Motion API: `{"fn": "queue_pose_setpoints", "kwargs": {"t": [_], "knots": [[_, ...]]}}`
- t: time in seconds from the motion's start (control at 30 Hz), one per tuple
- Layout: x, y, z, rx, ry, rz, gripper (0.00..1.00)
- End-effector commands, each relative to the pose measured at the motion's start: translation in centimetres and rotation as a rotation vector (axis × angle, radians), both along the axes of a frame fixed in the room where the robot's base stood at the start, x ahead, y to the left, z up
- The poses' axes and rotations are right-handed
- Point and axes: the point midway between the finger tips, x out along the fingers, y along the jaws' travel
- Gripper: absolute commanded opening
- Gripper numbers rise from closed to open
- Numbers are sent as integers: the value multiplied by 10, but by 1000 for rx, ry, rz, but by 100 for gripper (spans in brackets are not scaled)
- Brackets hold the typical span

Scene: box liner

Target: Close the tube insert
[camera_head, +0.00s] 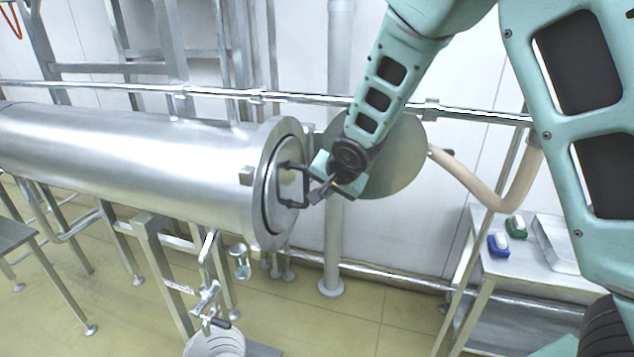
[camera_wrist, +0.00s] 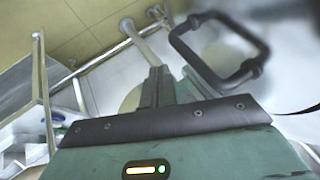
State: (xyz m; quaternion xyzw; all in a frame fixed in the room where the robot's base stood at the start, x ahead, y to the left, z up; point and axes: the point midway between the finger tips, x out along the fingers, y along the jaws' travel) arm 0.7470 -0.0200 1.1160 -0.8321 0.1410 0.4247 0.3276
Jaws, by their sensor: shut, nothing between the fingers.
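The large metal tube (camera_head: 140,165) lies horizontally on a frame, with a flanged open end (camera_head: 254,180) facing right. A round metal insert (camera_head: 274,212) sits in that end and carries a black U-shaped handle (camera_head: 282,187). The handle shows large and blurred in the wrist view (camera_wrist: 255,66). My gripper (camera_head: 316,195) is just right of the handle, its fingers shut and empty. In the wrist view my fingers (camera_wrist: 154,84) are left of the handle; I cannot tell whether they touch it. My arm partly covers a round metal lid (camera_head: 408,150), which stands swung open.
A metal rail (camera_head: 470,115) runs along the wall behind. A beige hose (camera_head: 490,190) hangs at the right above a metal table (camera_head: 490,262) with blue (camera_head: 498,245) and green (camera_head: 516,227) brushes. Floor is clear at centre right.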

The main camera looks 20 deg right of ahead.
Motion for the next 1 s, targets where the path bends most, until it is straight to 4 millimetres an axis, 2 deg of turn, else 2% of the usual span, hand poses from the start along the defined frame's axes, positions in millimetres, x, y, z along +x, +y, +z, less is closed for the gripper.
{"fn": "queue_pose_setpoints", "kwargs": {"t": [0.2, 0.63, 0.87, 1.0], "knots": [[16, 16, 2, -2, 1, 1, 0], [20, 19, 1, 0, -1, 0, 0], [37, 43, -1, 1, -3, 3, 0], [40, 47, 1, 0, -1, 1, 0]]}}
